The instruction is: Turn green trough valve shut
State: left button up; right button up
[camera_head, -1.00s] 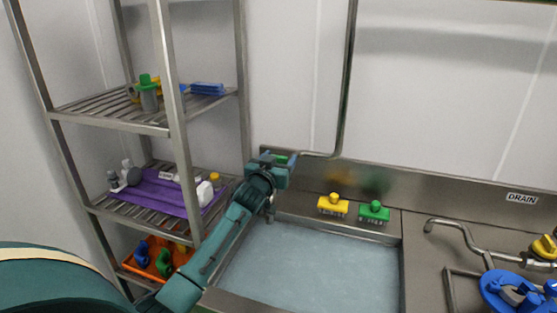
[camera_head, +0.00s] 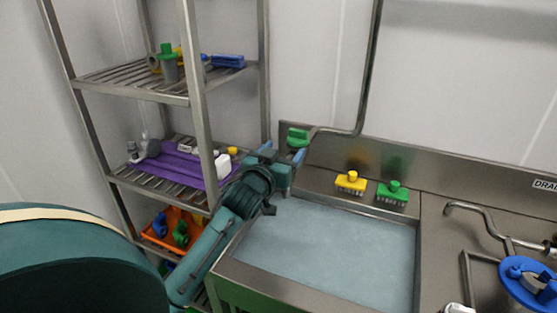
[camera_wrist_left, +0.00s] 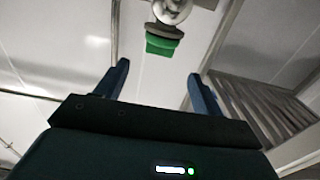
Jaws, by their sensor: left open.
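The green trough valve handle (camera_head: 298,137) sits on the end of the bent steel pipe at the trough's back left corner. In the left wrist view the green handle (camera_wrist_left: 161,45) shows beyond the fingertips, under a round metal fitting. My left gripper (camera_head: 283,153) is just below and in front of the handle in the head view. Its two blue fingers (camera_wrist_left: 158,72) are spread apart with nothing between them. The handle appears apart from the fingers. The trough (camera_head: 325,250) holds pale blue water. My right gripper is not in view.
A yellow brush (camera_head: 350,183) and a green brush (camera_head: 392,193) stand on the trough's back ledge. A steel shelf rack (camera_head: 192,100) with a purple mat (camera_head: 185,166) stands close left of my arm. A blue round object (camera_head: 530,283) lies at the right.

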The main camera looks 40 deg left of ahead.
pick_arm(q)
jog(key=shift+v, duration=1.25)
jog(key=shift+f, duration=0.1)
jog(key=s+d+f+g, duration=0.2)
jog(key=s+d+f, duration=0.1)
jog(key=s+f, duration=0.1)
jog(key=s+d+f+m+g+h, duration=0.1)
jog(key=s+d+f+g, duration=0.2)
jog(key=f, duration=0.3)
jog(key=s+d+f+m+g+h, duration=0.1)
jog(key=s+d+f+g, duration=0.1)
jog(key=s+f, duration=0.3)
jog(key=shift+s+d, duration=0.2)
jog(key=shift+d, duration=0.35)
jog(key=s+d+f+m+g+h, duration=0.1)
jog(key=s+d+f+g, duration=0.25)
jog(key=s, duration=0.45)
jog(key=s+d+f+m+g+h, duration=0.15)
jog(key=s+d+g, duration=0.25)
jog(key=s, duration=0.5)
jog(key=w+d+f+t+h, duration=0.2)
jog(key=w+d+f+t, duration=0.3)
jog(key=f, duration=0.4)
jog(key=shift+w+d+f+m+t, duration=0.3)
jog(key=shift+w+t, duration=0.2)
jog(key=shift+t, duration=0.55)
